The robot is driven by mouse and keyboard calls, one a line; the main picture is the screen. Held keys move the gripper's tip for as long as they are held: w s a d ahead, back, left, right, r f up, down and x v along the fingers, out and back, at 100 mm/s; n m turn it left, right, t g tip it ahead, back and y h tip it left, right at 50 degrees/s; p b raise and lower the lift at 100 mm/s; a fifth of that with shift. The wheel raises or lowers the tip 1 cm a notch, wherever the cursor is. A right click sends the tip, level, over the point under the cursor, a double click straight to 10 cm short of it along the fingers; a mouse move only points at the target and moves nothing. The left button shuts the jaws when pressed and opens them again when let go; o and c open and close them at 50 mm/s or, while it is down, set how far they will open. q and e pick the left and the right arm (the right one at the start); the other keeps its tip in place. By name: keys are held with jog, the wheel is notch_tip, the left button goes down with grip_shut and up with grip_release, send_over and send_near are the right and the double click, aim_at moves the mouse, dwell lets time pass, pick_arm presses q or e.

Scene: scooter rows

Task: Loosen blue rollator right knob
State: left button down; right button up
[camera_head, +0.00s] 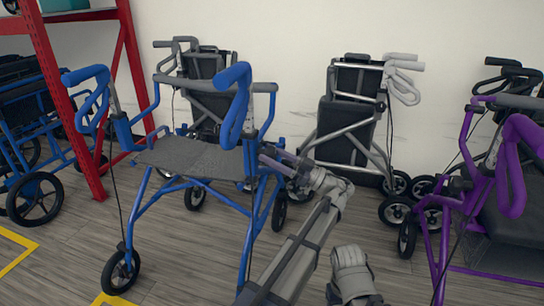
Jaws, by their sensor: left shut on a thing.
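The blue rollator (236,203) stands open in the middle left of the head view, with a dark grey seat (190,157) and blue looped handles. My left gripper (268,156) reaches up from the bottom middle to the rollator's right-hand upright, just below the right handle (233,105). Its jaws are shut at the upright, on what looks like the right knob, which the fingers hide. My left arm covers the floor just right of the rollator's right front leg. A grey part of my other arm shows at the bottom; the right gripper does not show.
A folded grey rollator (345,130) stands by the white wall. A purple rollator (444,220) stands at the right. A red shelf rack (51,85) and another blue-framed walker (33,125) are at the left. Wooden floor with yellow lines (12,238) lies open in front.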

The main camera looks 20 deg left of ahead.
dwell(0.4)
pick_arm(q)
jog(key=shift+c, duration=1.2)
grip_release()
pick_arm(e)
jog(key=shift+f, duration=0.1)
